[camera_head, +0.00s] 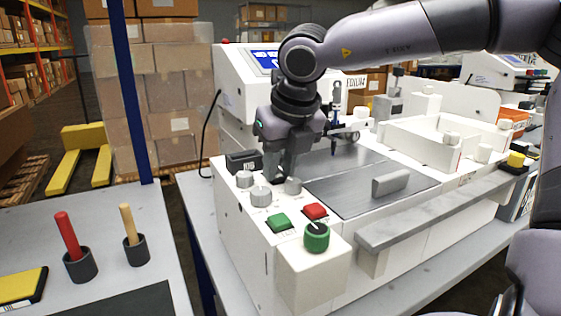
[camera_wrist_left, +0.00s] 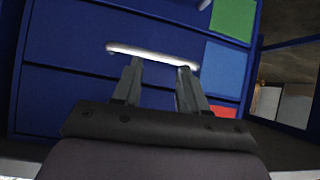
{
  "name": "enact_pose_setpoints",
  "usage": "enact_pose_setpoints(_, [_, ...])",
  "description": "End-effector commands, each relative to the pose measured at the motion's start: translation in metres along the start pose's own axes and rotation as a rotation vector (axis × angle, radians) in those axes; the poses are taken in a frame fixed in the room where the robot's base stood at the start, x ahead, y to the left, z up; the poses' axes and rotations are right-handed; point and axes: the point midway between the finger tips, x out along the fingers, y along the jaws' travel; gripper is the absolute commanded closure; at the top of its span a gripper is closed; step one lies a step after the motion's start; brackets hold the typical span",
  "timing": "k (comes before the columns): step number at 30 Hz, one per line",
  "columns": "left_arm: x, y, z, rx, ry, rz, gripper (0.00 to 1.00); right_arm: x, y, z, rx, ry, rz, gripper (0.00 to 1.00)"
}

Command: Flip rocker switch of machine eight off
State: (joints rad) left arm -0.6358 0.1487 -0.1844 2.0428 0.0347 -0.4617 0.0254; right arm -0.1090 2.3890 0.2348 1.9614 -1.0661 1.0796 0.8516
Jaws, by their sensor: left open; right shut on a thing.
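A white machine (camera_head: 235,215) stands on a grey table; no number eight can be read on it. Its front corner carries grey knobs (camera_head: 261,196), a green button (camera_head: 279,222), a red button (camera_head: 315,211) and a green dial (camera_head: 317,237). My right gripper (camera_head: 281,178) points down at the panel behind the knobs, its fingers shut. What lies between its fingertips is hidden. No rocker switch can be made out. My left gripper (camera_wrist_left: 160,72) shows only in the left wrist view, open, its fingertips close to a silver handle (camera_wrist_left: 150,54) on a blue drawer front.
A black labelled box (camera_head: 243,162) sits left of the right gripper. A grey metal plate (camera_head: 355,185) with a raised handle and a grey rail (camera_head: 440,212) lie to the right. Red and wooden handles stand in dark cups (camera_head: 80,266) on the left table. A blue post (camera_head: 135,110) rises behind.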

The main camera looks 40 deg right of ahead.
Motion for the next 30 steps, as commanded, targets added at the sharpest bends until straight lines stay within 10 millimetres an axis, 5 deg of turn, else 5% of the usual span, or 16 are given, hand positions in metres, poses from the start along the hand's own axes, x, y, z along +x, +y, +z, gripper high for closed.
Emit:
enact_pose_setpoints(12, [-0.03, 0.001, -0.042, 0.007, 0.011, -0.004, 0.57, -0.005, -0.001, 0.012, 0.003, 0.26, -0.004, 1.0])
enact_pose_setpoints(27, [-0.03, -0.002, -0.034, 0.012, 0.001, -0.012, 0.57, -0.001, 0.0, 0.012, 0.0, 0.307, -0.001, 1.0])
enact_pose_setpoints(28, [-0.03, -0.003, -0.034, 0.012, 0.0, -0.012, 0.57, -0.001, 0.0, 0.012, 0.0, 0.306, -0.001, 0.63])
enact_pose_setpoints(30, [-0.03, -0.002, -0.034, 0.012, 0.0, -0.012, 0.57, -0.001, 0.0, 0.012, 0.0, 0.306, -0.001, 0.47])
